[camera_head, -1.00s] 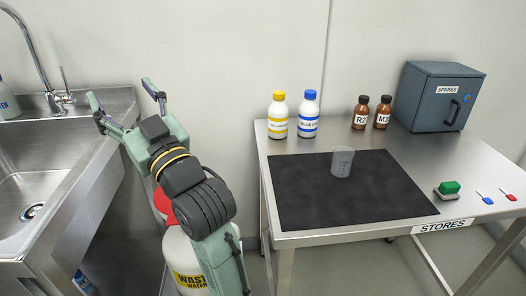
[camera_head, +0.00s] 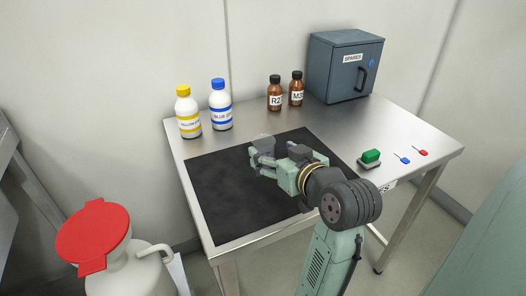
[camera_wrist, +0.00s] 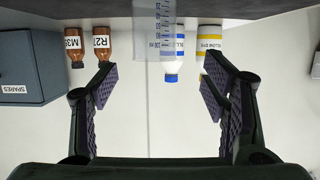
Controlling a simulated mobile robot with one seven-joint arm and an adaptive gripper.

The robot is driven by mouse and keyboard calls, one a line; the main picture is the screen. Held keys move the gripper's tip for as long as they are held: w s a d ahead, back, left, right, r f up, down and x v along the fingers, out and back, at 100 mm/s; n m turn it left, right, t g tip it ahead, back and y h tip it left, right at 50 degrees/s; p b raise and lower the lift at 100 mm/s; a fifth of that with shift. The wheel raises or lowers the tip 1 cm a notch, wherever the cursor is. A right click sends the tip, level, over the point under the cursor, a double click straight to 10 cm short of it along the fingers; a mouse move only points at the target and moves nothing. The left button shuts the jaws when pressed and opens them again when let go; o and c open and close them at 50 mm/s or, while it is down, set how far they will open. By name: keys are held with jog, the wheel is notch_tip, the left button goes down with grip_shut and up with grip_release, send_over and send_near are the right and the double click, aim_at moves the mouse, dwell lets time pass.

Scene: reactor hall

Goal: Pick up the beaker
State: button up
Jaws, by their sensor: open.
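The clear graduated beaker (camera_wrist: 153,38) shows in the wrist view, which is upside down, in the gap between my two fingers and around their tips. In the head view the beaker (camera_head: 263,141) is mostly hidden behind my gripper; only a faint part shows. It stands on the black mat (camera_head: 225,205) on the steel table. My gripper (camera_head: 262,160) is low over the mat, level, with its fingers pointing left. In the wrist view my gripper (camera_wrist: 160,78) is open, with space on both sides of the beaker.
A yellow-capped bottle (camera_head: 188,113), a blue-capped bottle (camera_head: 221,106) and two brown bottles (camera_head: 275,95) stand at the back. A grey spares cabinet (camera_head: 345,68) is at back right. A green-topped block (camera_head: 370,158) lies right of my arm. A red-lidded waste container (camera_head: 93,238) stands left.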

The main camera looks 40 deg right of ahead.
aim_at(260, 139)
jog(key=x, duration=0.2)
jog(key=p+x, duration=0.1)
jog(key=x, duration=0.3)
jog(key=shift+d+r, duration=0.25)
jog(key=shift+d, duration=0.15)
jog(key=shift+w+d+f, duration=0.15)
jog(key=shift+w+f, duration=0.05)
jog(key=shift+w, duration=0.4)
jog(key=shift+c, duration=0.4)
jog(key=c, duration=1.2)
